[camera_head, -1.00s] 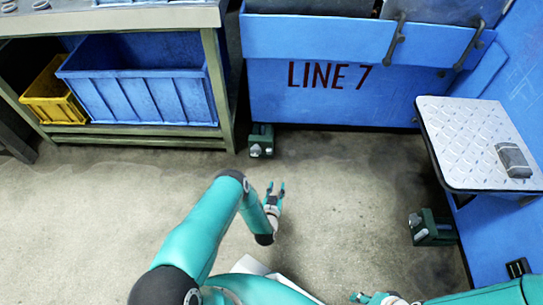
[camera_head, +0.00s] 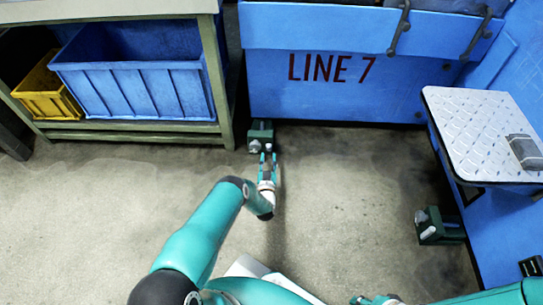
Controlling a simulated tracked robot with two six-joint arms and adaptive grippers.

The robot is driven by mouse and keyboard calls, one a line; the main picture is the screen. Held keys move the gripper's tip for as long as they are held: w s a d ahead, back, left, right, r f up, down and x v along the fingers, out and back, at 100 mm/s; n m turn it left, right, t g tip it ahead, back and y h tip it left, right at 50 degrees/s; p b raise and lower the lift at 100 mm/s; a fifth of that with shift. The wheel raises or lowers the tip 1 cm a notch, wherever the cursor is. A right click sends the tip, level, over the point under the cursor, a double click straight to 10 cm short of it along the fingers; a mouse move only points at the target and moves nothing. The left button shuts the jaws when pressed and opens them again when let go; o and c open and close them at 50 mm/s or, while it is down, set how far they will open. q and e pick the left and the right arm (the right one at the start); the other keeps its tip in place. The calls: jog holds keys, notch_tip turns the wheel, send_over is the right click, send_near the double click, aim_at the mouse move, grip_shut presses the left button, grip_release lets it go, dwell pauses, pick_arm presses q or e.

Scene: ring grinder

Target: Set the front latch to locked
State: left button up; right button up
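A dark green latch block (camera_head: 260,132) with a light grey knob sits on the floor at the foot of the blue LINE 7 panel. A second, similar green block (camera_head: 437,228) with a grey knob is on the floor at the right, below the tread-plate shelf. My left gripper (camera_head: 268,155) is open, its fingertips just in front of the first block, close to the knob's right side. Whether they touch it I cannot tell. My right gripper (camera_head: 376,299) shows only partly at the bottom edge; its fingers are not clear.
The tread-plate shelf (camera_head: 475,125) juts out at the right with a grey box-like part (camera_head: 525,151) on it. A workbench at the left holds a blue bin (camera_head: 135,92) and a yellow bin (camera_head: 45,93). The concrete floor between is clear.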

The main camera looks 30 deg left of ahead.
pick_arm(q)
jog(key=b+x, duration=0.2)
jog(key=x, duration=0.2)
jog(key=shift+w+a, duration=0.2)
jog(key=shift+w, duration=0.1)
grip_shut()
